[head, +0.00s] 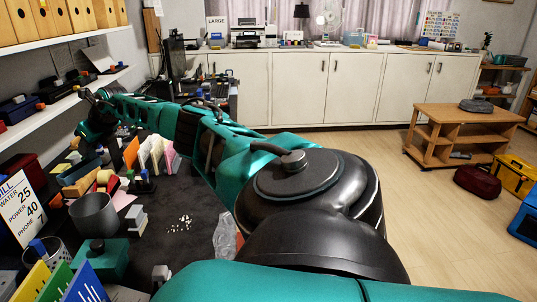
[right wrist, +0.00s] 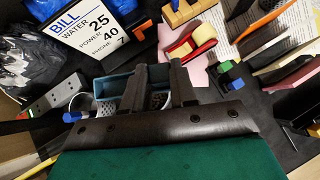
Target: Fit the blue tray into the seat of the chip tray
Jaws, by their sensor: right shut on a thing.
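In the right wrist view my right gripper (right wrist: 156,70) is shut, its two dark fingers apart on the blue tray (right wrist: 116,82). The tray shows as a light blue wall behind and between the fingers. Pale perforated surfaces (right wrist: 157,99) show low between and beside the fingers. I cannot tell whether they belong to the chip tray, and its seat is hidden. My left gripper is not in view.
The bill sign (right wrist: 92,30), a power strip (right wrist: 52,104) and a red-yellow item (right wrist: 192,44) lie around the gripper. A grey bin (head: 95,214) and upright coloured papers (head: 153,155) crowd the dark table. White bits (head: 180,222) lie on a clearer patch.

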